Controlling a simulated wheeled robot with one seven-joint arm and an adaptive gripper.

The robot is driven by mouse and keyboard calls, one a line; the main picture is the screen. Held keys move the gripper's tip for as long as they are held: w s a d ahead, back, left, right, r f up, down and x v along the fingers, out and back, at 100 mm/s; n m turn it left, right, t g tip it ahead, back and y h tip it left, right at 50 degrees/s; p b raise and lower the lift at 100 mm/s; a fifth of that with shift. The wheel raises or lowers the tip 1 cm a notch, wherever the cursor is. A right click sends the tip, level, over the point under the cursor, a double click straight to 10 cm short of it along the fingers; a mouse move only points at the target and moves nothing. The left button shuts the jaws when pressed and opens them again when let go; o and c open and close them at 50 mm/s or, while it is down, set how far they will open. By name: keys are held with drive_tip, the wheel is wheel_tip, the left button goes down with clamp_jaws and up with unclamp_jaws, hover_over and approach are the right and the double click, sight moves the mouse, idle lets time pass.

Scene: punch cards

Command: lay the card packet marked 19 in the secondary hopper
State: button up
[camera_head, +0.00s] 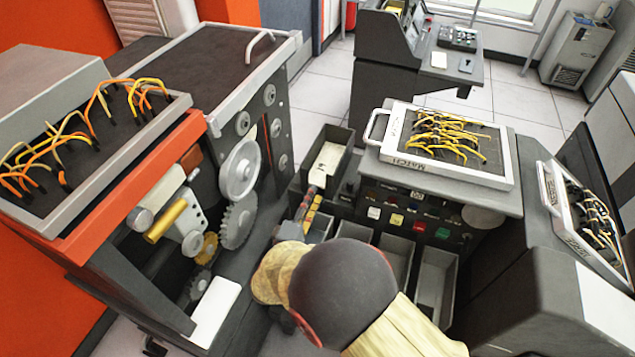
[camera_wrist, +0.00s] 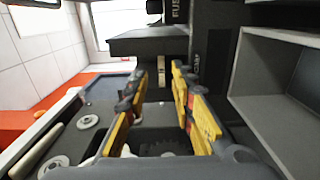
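A pale card packet (camera_head: 325,160) lies in a narrow dark open hopper (camera_head: 345,137) at the middle of the head view; its number is not readable. My gripper (camera_head: 315,195) is at the near end of this hopper, its yellow-and-black fingers pointing toward the packet. In the wrist view the fingers (camera_wrist: 160,82) stand apart, with a clear gap and nothing visibly held. A thin pale strip (camera_wrist: 161,70) shows between the fingertips; I cannot tell whether it is the packet. No label shows which container is the secondary hopper.
Several grey open bins (camera_head: 436,287) lie right of my gripper, below a button panel (camera_head: 420,222). A gear machine (camera_head: 238,222) stands close on the left, with a white card-like sheet (camera_head: 215,311) at its foot. A wired plugboard (camera_head: 405,158) sits above the panel.

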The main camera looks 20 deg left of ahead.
drive_tip(key=s, duration=0.5)
drive_tip(key=shift+a+p, duration=0.2)
drive_tip(key=shift+p, duration=0.2)
